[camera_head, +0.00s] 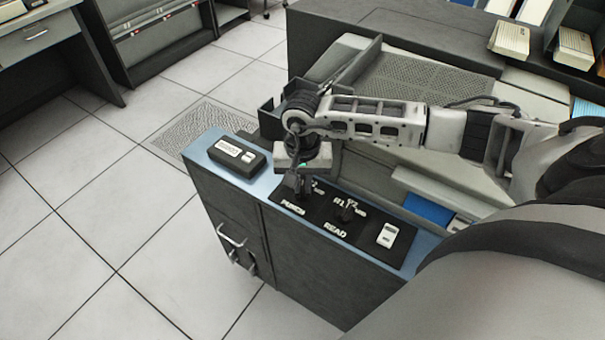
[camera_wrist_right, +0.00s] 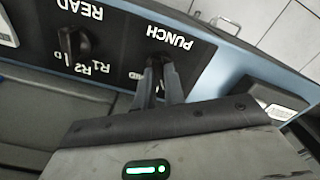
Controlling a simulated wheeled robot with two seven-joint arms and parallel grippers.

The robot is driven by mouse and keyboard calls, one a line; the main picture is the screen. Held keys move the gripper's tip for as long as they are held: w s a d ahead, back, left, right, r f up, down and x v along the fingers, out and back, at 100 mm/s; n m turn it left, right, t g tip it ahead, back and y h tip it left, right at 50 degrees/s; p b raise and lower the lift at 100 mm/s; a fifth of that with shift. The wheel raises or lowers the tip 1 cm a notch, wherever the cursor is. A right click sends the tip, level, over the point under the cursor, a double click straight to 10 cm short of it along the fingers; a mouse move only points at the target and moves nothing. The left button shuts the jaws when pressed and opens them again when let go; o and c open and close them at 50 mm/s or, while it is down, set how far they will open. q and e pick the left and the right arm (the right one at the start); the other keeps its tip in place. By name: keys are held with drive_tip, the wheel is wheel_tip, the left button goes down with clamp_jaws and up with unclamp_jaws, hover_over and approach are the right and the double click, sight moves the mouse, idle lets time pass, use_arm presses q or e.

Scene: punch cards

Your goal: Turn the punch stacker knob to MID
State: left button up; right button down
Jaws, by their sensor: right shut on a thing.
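The black control panel (camera_head: 332,217) on the machine's blue top carries the PUNCH and READ labels. The punch stacker knob lies by the PUNCH label between my right gripper's fingers; the fingers and wrist mostly hide it. My right gripper (camera_head: 301,186) points down at the knob from above and is shut on it; in the right wrist view the gripper fingers (camera_wrist_right: 159,84) close around it. The knob's pointer direction cannot be made out. The read knob (camera_head: 346,211) stands free, to the right of my gripper, with R1 and R2 marks beside it. My left gripper is not in view.
A small black box (camera_head: 237,156) with a white label sits on the blue top at left. A white switch (camera_head: 388,235) is at the panel's right end. A blue card stack (camera_head: 428,208) lies behind the panel. Open tiled floor (camera_head: 130,225) lies left of the machine.

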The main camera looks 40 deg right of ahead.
drive_tip(key=m+b, duration=0.2)
drive_tip(key=m, duration=0.3)
drive_tip(key=shift+f+m+b, duration=0.1)
drive_tip(key=shift+m+b, duration=0.2)
drive_tip(key=shift+b, duration=0.1)
drive_tip(key=m+b, duration=0.2)
drive_tip(key=m, duration=0.5)
drive_tip(key=shift+m+b, duration=0.3)
drive_tip(key=shift+b, duration=0.1)
drive_tip(key=shift+m, duration=0.7)
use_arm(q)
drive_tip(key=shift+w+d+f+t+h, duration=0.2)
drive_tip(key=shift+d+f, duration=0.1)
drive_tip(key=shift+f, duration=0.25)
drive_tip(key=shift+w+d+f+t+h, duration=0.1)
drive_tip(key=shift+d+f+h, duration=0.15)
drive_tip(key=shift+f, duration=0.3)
use_arm(e)
drive_tip(key=shift+d, duration=0.1)
drive_tip(key=shift+r+m, duration=0.2)
drive_tip(key=shift+m, duration=0.2)
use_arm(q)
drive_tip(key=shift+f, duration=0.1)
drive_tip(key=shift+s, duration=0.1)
use_arm(e)
drive_tip(key=c, duration=1.5)
unclamp_jaws()
